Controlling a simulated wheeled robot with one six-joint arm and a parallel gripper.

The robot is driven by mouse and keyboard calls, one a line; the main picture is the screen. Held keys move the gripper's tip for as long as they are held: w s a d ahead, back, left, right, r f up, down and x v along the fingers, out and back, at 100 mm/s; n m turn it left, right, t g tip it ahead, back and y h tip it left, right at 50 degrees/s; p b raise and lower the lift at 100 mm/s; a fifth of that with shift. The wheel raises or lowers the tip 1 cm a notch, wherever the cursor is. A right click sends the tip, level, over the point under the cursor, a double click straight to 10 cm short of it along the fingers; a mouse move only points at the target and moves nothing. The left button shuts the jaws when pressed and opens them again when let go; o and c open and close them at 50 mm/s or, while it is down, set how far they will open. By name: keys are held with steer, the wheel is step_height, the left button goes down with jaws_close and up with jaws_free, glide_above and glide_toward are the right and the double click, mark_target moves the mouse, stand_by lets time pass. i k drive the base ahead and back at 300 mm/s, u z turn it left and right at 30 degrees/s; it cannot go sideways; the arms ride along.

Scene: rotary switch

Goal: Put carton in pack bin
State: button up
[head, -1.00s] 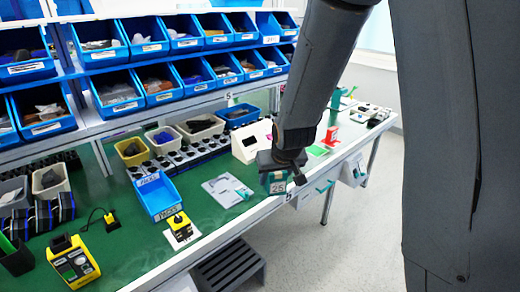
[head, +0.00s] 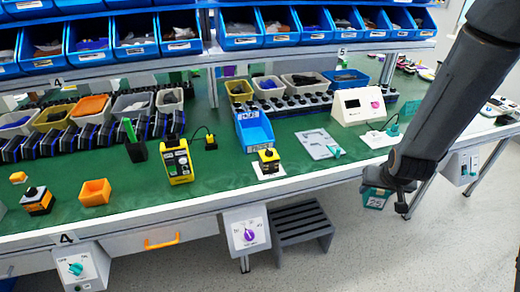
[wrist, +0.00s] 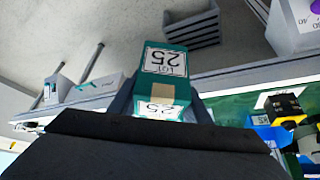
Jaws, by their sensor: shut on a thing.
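The carton (head: 376,199) is a small teal box with a white label reading 25. My gripper (head: 386,190) is shut on it and holds it in the air in front of the bench's edge at the right. The wrist view shows the carton (wrist: 166,60) between the two fingers, its label facing the camera. The pack bin (head: 255,132) is an empty-looking open blue tray with a front label, on the green bench top to the left of my gripper. Its blue side partly shows at the right of the wrist view (wrist: 273,137).
A yellow-and-black switch (head: 268,161) stands on a card in front of the bin. Shelves of blue bins hang behind. A grey step stool (head: 300,230) stands below.

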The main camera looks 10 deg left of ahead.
mark_target(254, 131)
steer(key=k, duration=0.25)
steer(key=u, duration=0.95)
steer(key=i, duration=0.65)
steer(key=z, duration=1)
steer(key=i, duration=0.45)
steer(key=u, duration=0.05)
